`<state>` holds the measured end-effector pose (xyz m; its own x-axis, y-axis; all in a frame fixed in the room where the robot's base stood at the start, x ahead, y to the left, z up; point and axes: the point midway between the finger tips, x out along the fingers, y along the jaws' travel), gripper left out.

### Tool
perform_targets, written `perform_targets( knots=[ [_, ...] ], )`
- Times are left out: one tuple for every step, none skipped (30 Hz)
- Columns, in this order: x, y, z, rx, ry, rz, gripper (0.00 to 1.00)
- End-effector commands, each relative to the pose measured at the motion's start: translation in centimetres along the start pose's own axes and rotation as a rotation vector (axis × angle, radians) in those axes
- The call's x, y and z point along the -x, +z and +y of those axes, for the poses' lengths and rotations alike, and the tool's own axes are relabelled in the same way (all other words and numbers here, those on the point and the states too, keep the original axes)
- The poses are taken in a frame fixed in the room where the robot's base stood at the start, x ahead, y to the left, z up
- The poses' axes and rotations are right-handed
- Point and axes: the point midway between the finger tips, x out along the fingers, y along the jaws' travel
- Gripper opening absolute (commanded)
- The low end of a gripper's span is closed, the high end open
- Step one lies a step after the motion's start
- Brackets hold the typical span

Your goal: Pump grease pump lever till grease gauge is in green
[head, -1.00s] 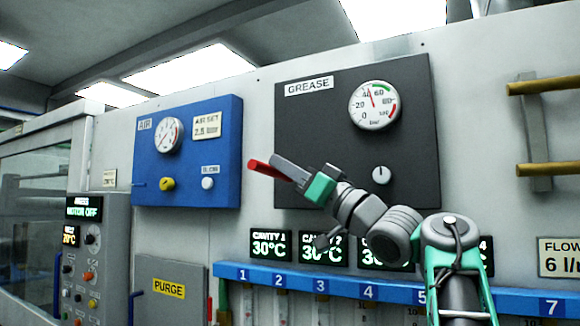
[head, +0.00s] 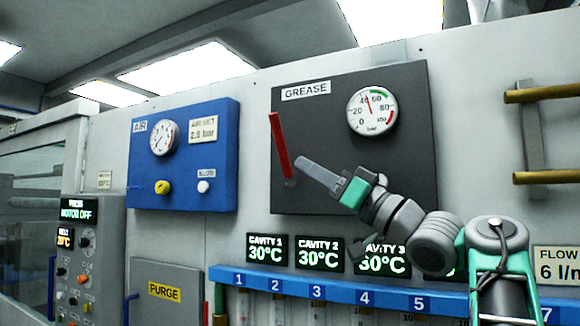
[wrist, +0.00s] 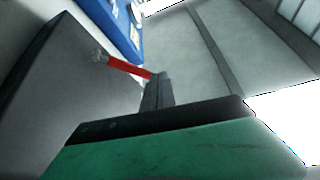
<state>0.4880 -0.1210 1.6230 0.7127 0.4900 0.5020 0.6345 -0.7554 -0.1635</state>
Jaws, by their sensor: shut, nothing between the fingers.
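The red grease pump lever (head: 280,146) stands nearly upright, tilted slightly left, at the left side of the black grease panel (head: 330,190). The round white grease gauge (head: 372,111) is at the panel's upper right. Its needle points up and slightly left, a little past 40, just left of the green band. My gripper (head: 300,164) is shut and empty, right of the lever's lower end. In the wrist view, the lever (wrist: 128,67) shows just beyond the tips of my gripper (wrist: 158,78); I cannot tell whether they touch.
The blue air panel (head: 220,150) with gauge and knobs is left of the grease panel. Below are the cavity displays (head: 268,249) and a blue numbered rail (head: 340,292). Brass pipes (head: 545,178) stick out at the right.

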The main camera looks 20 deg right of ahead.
Motion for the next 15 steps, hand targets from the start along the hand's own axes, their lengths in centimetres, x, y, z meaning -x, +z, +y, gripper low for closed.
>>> perform_targets(
  knots=[
    [1.3, 0.2, 0.2, 0.003, 0.005, 0.001, 0.0],
    [1.8, 0.2, 0.1, 0.003, 0.004, 0.001, 0.0],
    [2.3, 0.1, 0.1, 0.003, 0.003, 0.002, 0.0],
    [2.7, 0.1, 0.1, 0.003, 0.002, 0.001, 0.0],
    [3.0, 0.1, 0.1, 0.003, 0.003, 0.001, 0.0],
    [3.2, 0.0, 0.1, 0.003, 0.002, 0.001, 0.0],
    [3.4, 0.0, 0.1, 0.003, 0.001, 0.001, 0.0],
    [3.5, -0.1, 0.1, 0.002, 0.0, 0.001, 0.0],
    [3.6, -0.1, 0.0, 0.002, 0.0, 0.001, 0.0],
    [3.6, -0.1, 0.0, 0.002, 0.0, 0.001, 0.0],
    [3.6, -0.1, 0.0, 0.002, -0.001, 0.001, 0.0],
    [3.6, -0.1, 0.0, 0.002, -0.001, 0.001, 0.0],
    [3.6, -0.1, 0.0, 0.002, -0.001, 0.001, 0.0],
    [3.6, -0.1, 0.0, 0.002, -0.001, 0.001, 0.0],
    [3.5, -0.1, 0.0, 0.002, -0.001, 0.001, 0.0]
  ],
)
